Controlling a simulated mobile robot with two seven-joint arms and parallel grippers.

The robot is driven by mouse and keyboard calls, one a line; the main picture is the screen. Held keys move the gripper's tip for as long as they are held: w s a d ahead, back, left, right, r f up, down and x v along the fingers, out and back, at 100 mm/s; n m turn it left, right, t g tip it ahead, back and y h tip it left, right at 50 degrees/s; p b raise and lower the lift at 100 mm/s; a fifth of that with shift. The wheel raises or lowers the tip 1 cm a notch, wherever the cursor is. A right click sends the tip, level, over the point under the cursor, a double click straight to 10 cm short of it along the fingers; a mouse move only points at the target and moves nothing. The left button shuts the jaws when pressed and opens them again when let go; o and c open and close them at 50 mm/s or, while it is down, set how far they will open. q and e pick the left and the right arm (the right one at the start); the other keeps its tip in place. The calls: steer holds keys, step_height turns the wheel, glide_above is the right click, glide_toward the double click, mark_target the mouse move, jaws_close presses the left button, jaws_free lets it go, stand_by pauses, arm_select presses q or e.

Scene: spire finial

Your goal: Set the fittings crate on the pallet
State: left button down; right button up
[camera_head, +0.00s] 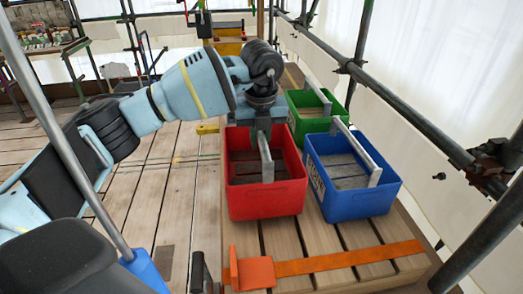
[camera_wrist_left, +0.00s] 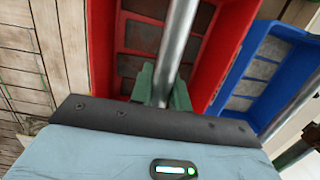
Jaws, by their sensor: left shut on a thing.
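A red crate (camera_head: 268,204) with a grey bar handle (camera_head: 265,158) is at the left side of the slatted wooden pallet (camera_head: 320,240). My left gripper (camera_head: 263,132) is over it and shut on the bar handle. The red crate (camera_wrist_left: 98,50) and its handle (camera_wrist_left: 180,40) also show in the left wrist view, with the fingers (camera_wrist_left: 162,88) around the bar. The crate looks level and empty. I cannot tell whether its base touches the slats. No lettering on it is readable. My right gripper is not in view.
A blue crate (camera_head: 358,203) with white lettering stands close to the right of the red one. A green crate (camera_head: 300,100) stands behind. An orange strap (camera_head: 330,260) crosses the pallet's near end. Scaffold poles (camera_head: 400,120) run along the right. Plank floor is clear at left.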

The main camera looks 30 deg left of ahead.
mark_target(261, 174)
arm_select(q)
steer(key=shift+f, duration=1.75)
steer(key=c, duration=1.3)
jaws_free()
steer(key=shift+f, duration=0.15)
steer(key=shift+c, duration=0.2)
steer(key=r, duration=0.8)
steer(key=s+d+r, duration=0.1)
steer(key=r, duration=0.3)
steer(key=shift+s, duration=0.1)
